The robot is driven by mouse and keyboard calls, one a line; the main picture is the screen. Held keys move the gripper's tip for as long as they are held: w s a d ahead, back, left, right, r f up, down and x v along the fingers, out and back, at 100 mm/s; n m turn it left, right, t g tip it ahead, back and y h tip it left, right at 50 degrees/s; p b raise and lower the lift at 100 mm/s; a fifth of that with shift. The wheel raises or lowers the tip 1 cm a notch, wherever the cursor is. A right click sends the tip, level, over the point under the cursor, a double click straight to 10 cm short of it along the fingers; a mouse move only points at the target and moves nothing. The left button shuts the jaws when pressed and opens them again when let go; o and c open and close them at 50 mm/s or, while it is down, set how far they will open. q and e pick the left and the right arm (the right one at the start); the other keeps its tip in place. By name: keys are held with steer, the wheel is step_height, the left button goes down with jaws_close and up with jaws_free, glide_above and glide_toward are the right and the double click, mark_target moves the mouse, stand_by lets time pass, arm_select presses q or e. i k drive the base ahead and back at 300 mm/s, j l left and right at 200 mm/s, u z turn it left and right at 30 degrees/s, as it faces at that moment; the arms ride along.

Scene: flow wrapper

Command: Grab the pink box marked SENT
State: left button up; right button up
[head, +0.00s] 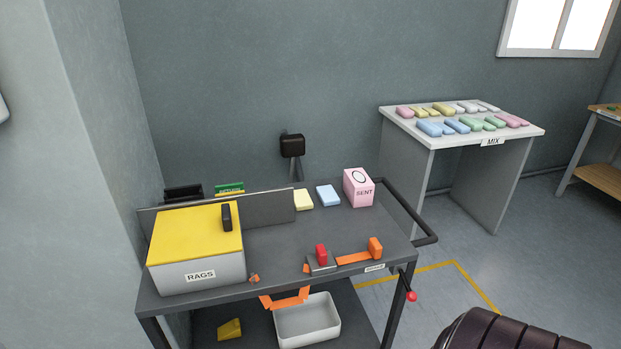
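The pink box (358,192) marked SENT stands upright near the back right corner of a dark grey cart (270,265). It has a black ring mark on its upper part and the word SENT on its front. Nothing touches it from above. Neither of my grippers is in the head view.
On the cart are a yellow-lidded RAGS box (200,270), a yellow block (303,199), a blue block (328,195), and red (321,255) and orange (375,248) pieces. A handle (424,238) juts from the right end. A MIX table (460,135) with colored pieces stands behind right.

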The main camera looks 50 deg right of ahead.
mark_target(358, 188)
steer(key=l+u, duration=0.25)
steer(key=l, duration=0.2)
steer(key=l+u, duration=0.25)
steer(key=l, duration=0.15)
steer(key=k+l+u, duration=0.25)
steer(key=l, duration=0.15)
steer(key=l+u, duration=0.2)
steer(key=l, duration=0.25)
steer(key=k+l+u, duration=0.25)
steer(key=i+l, duration=0.05)
steer(key=l, duration=0.05)
